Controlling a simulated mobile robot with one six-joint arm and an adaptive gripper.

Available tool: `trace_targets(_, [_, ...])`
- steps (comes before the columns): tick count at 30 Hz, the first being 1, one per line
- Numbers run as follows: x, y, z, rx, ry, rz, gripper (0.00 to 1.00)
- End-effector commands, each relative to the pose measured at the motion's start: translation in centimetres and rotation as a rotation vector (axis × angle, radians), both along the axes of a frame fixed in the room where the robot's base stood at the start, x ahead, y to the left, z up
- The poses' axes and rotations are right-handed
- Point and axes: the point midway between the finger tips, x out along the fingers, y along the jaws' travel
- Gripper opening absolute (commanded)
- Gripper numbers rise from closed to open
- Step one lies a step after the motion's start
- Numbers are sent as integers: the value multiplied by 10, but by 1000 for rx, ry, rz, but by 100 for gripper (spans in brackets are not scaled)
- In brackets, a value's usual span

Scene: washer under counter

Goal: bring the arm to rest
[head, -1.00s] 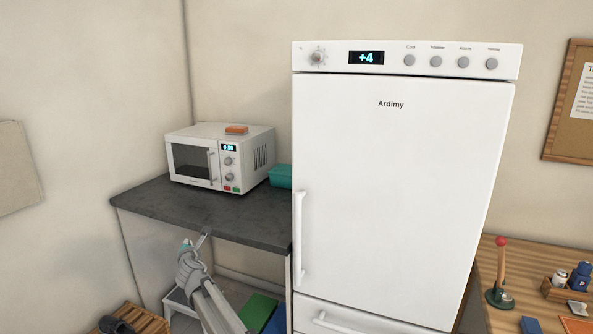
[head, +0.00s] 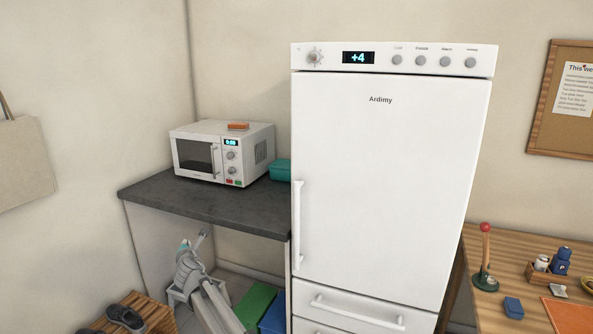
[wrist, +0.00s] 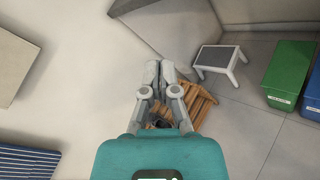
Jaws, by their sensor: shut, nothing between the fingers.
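My gripper (wrist: 160,72) is shut and empty in the wrist view, its two fingers together, pointing over the floor. In the head view my gripper (head: 206,235) shows small at the end of my arm, in front of the open space under the dark counter (head: 205,205). It appears apart from the counter and holds nothing.
A white fridge (head: 385,180) stands right of the counter, which bears a microwave (head: 215,150). A step stool (wrist: 220,60), a green bin (wrist: 290,68), a blue bin (wrist: 312,88) and a wooden rack (wrist: 197,110) stand below. A wooden table (head: 500,240) is at right.

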Motion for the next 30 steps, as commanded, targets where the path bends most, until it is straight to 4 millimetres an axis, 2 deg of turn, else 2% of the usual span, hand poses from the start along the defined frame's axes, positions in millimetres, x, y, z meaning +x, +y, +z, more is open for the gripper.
trace_targets(4, [0,0,0,1,1,-1,0])
trace_targets(12, [4,-29,-6,59,56,-67,0])
trace_targets(17, [7,-53,-11,111,104,-125,0])
trace_targets(23, [10,-98,-21,207,188,-234,0])
trace_targets(26, [10,-129,-29,276,245,-312,0])
trace_targets(30, [5,-189,-45,416,350,-466,0])
